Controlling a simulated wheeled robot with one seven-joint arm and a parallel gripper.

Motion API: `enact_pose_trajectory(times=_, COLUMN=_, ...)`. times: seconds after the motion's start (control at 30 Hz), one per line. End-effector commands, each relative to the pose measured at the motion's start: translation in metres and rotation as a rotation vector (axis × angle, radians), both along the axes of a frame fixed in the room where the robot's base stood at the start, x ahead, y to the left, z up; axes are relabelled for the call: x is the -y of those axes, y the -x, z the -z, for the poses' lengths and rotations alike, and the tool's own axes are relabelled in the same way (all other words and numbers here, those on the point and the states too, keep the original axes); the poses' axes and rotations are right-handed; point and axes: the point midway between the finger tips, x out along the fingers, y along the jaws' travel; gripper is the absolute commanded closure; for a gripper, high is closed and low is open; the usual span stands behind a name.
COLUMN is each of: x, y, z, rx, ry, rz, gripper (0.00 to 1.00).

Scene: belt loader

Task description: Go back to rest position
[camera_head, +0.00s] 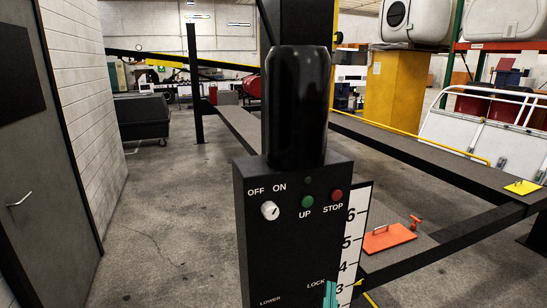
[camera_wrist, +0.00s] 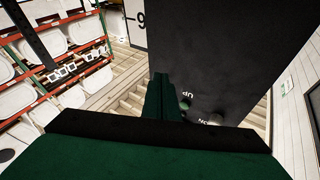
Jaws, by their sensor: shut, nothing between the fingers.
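My gripper (camera_wrist: 163,82) shows dark green in the wrist view, its fingers together and empty, pointing toward the black control box (camera_wrist: 225,45). That view is upside down. The green UP button (camera_wrist: 185,105) shows just right of the fingers; I cannot tell the gap. In the head view the control box (camera_head: 262,245) stands upright with a white OFF/ON knob (camera_head: 269,210), its mark tilted up and right, a green UP button (camera_head: 307,202) and a red STOP button (camera_head: 336,195). A teal piece (camera_head: 330,294) beside LOCK is cut off; I cannot tell what it is.
A black post (camera_head: 295,110) rises behind the box. A numbered scale (camera_head: 352,240) stands at its right. A grey door (camera_head: 35,150) and white wall are left. Concrete floor (camera_head: 165,215) between is clear.

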Motion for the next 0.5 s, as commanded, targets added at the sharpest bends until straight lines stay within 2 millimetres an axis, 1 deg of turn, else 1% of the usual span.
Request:
enact_pose_trajectory(times=0.03, x=-0.008, y=0.011, z=0.021, rx=-0.030, ry=0.001, rz=-0.008, gripper=1.00)
enact_pose_trajectory(times=0.2, x=-0.031, y=0.048, z=0.075, rx=-0.102, ry=0.012, rz=-0.031, gripper=1.00)
enact_pose_trajectory(times=0.37, x=-0.052, y=0.089, z=0.119, rx=-0.171, ry=0.021, rz=-0.055, gripper=1.00)
enact_pose_trajectory(times=0.5, x=-0.069, y=0.127, z=0.150, rx=-0.229, ry=0.031, rz=-0.077, gripper=1.00)
